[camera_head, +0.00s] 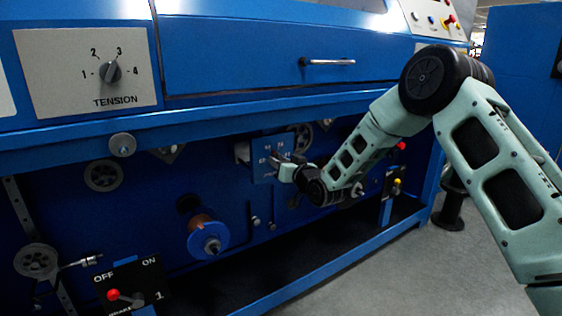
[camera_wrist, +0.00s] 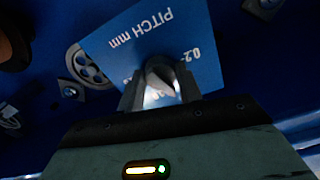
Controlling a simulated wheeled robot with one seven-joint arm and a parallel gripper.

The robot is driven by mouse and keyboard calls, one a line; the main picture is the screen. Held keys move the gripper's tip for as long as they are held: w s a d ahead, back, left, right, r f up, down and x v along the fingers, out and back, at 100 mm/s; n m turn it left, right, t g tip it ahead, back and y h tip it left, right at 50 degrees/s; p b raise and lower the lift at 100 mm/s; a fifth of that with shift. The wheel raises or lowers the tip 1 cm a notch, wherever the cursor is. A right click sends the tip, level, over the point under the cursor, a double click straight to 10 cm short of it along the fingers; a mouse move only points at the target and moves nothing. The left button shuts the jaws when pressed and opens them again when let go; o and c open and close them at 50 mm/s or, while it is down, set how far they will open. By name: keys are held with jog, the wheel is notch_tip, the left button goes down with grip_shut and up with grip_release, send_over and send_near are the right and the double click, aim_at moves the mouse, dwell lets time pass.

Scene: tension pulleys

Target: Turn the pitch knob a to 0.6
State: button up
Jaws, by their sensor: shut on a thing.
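The pitch knob a (camera_wrist: 160,72) is a small grey pointed knob on a blue plate marked "PITCH mm" (camera_wrist: 130,45). In the wrist view my gripper (camera_wrist: 160,92) is shut on the knob, with one finger on each side of it. A "0.2" mark shows on the plate to the right of the knob. The other marks and the knob's exact setting are hidden by the fingers. In the head view the blue plate (camera_head: 262,172) is on the machine's lower panel, and my gripper (camera_head: 286,170) reaches it from the right.
A tension knob (camera_head: 110,71) is on a pale panel at the upper left. A copper-coloured spool (camera_head: 204,234) and a red-tipped off/on lever (camera_head: 115,295) are lower left. Open floor lies at the lower right.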

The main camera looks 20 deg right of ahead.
jog(key=m+p, duration=0.3)
jog(key=m, duration=0.5)
jog(key=shift+m, duration=0.7)
jog(key=o, duration=1)
jog(key=p+v, duration=0.3)
jog(key=v, duration=1.4)
jog(key=shift+s, duration=0.25)
